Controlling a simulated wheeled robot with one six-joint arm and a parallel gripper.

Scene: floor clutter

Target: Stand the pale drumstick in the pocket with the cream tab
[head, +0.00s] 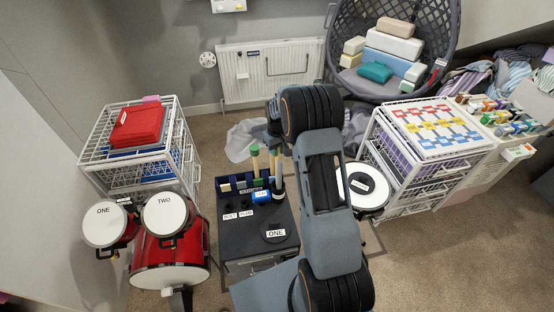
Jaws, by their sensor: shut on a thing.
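A dark grey caddy (226,200) with several pockets and small tabs along its back stands on a dark cabinet top. A cream tab (225,187) shows at its left end. A pale drumstick (279,178) is upright at the right, beside my arm. My gripper (279,151) points down, mostly hidden by my wrist, and is shut on the pale drumstick's upper end. Whether the drumstick's lower end is inside a pocket is unclear.
Wire drawer units (108,180) flank the area. Carpet is clear at lower right.

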